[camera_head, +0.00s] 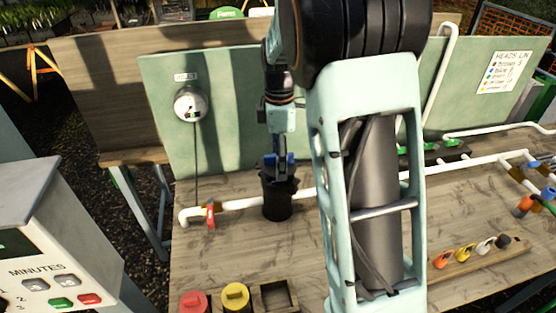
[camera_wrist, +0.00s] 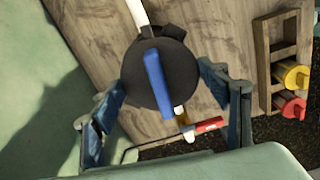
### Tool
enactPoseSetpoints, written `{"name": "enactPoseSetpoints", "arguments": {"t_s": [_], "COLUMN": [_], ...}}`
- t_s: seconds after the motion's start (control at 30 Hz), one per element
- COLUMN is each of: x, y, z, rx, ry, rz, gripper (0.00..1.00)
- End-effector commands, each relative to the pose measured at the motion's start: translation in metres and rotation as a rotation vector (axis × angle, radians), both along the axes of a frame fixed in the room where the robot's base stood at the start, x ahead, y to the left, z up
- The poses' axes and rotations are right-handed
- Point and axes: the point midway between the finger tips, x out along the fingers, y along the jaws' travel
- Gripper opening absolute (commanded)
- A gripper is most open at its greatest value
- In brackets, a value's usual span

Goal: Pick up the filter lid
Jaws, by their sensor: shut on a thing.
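The filter lid (camera_wrist: 182,82) is a round black cap with a raised blue bar handle (camera_wrist: 157,80) across it. In the wrist view it lies between my two fingers, which press on opposite sides of its rim. In the head view my gripper (camera_head: 279,165) points down at the top of the dark filter housing (camera_head: 277,208), with a bit of blue showing there. My gripper is shut on the lid. The lid sits at or just above the housing's mouth; I cannot tell whether there is a gap.
A white pipe (camera_head: 242,204) with a red-handled valve (camera_head: 210,216) runs beside the housing. A round gauge (camera_head: 190,103) is on the green back panel. A red cap (camera_head: 194,301), a yellow cap (camera_head: 235,297) and an empty square slot are at the front. My arm hides the bench's middle.

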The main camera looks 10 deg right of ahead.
Motion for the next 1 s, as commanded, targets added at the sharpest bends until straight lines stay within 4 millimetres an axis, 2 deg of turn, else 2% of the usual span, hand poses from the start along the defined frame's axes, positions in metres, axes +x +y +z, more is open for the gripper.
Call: {"name": "enactPoseSetpoints", "arguments": {"t_s": [0.03,0.2,0.27,0.4,0.6,0.8,1.0], "x": [-0.008,-0.041,-0.055,-0.082,-0.111,-0.125,-0.128], "y": [0.0,0.0,0.0,0.0,0.0,0.0,0.0], "z": [0.015,0.056,0.055,0.066,0.079,0.084,0.085], "rx": [0.001,0.0,0.002,0.001,0.0,-0.001,-0.001], "ry": [-0.004,-0.005,-0.003,-0.004,-0.003,0.0,0.0], "rz": [0.0,0.001,0.0,0.001,0.0,0.0,0.0], "gripper": [0.43,0.43,0.43,0.43,0.43,0.43,0.43]}}
